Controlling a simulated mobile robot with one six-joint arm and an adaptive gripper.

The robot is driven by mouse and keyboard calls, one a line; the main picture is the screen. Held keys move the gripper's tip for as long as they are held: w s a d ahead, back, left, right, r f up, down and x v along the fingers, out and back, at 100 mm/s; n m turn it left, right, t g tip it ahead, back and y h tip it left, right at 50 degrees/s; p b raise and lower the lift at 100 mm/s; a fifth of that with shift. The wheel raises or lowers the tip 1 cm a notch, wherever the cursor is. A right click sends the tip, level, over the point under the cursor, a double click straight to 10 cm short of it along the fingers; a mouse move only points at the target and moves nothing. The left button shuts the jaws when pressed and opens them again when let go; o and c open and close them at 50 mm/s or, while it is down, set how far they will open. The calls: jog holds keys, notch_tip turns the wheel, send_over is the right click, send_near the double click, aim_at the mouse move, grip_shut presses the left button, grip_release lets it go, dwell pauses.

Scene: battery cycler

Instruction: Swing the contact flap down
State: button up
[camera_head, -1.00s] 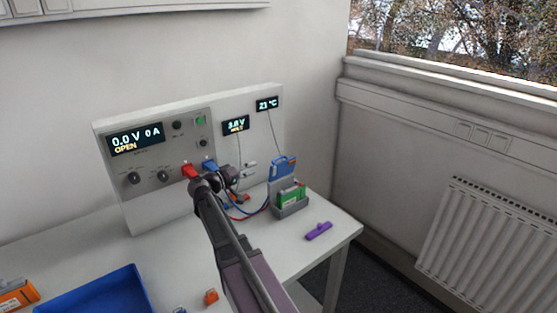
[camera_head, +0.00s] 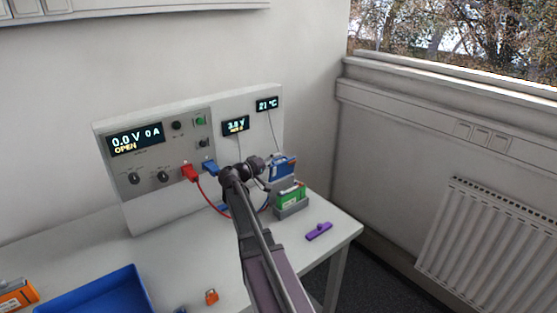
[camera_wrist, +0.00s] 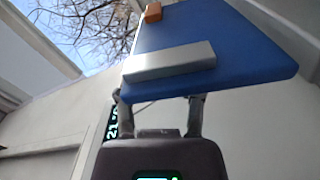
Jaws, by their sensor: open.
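The blue contact flap (camera_head: 284,168) stands raised above the grey battery holder (camera_head: 292,209), which holds a green battery (camera_head: 290,194). In the wrist view the flap (camera_wrist: 245,50) fills the upper right, with a silver bar (camera_wrist: 170,62) and a small orange block (camera_wrist: 153,12) on it. My gripper (camera_head: 264,170) is at the flap's left side in the head view. In the wrist view my gripper (camera_wrist: 158,98) is open, its two fingers apart just below the silver bar. Whether the fingertips touch the flap I cannot tell.
The cycler panel (camera_head: 160,200) stands behind on the left, with a red plug (camera_head: 190,172) and a blue plug (camera_head: 209,167) in it. Red and blue cables run near my arm. A purple part (camera_head: 319,231) lies right of the holder. A blue tray (camera_head: 100,295) is at front left.

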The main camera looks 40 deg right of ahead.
jog(key=shift+d, duration=0.8)
grip_shut()
